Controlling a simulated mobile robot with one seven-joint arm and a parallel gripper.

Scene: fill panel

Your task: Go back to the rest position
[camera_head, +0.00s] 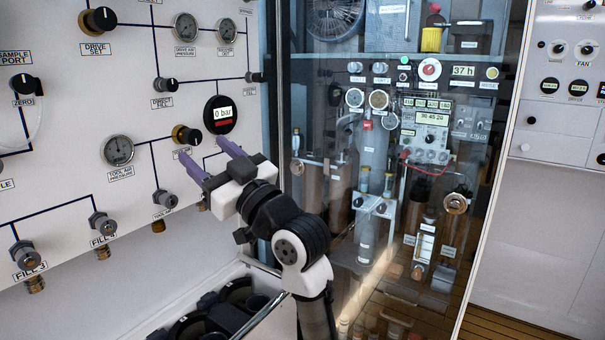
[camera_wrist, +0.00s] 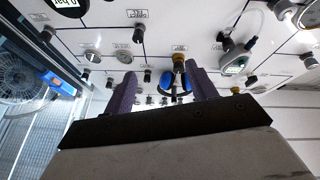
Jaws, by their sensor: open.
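My gripper (camera_head: 209,163) is open, with two purple fingers spread apart and nothing seen between them. In the head view it is in front of the white fill panel (camera_head: 75,75), just below the round black gauge (camera_head: 221,114) reading 0 bar. A brass-and-black knob (camera_head: 186,135) is just above the fingers; I cannot tell whether a finger touches it. In the wrist view the gripper (camera_wrist: 161,87) shows from behind its dark body. A brass fitting with a blue-and-black part (camera_wrist: 178,84) shows between the fingers, apparently beyond them.
A glass-fronted cabinet (camera_head: 335,75) with instruments stands to the right of my arm. Below the panel is an open white bin (camera_head: 170,312) holding dark cylinders. Fittings such as FILL 4 (camera_head: 103,224) stick out of the panel. A white console (camera_head: 560,120) is at far right.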

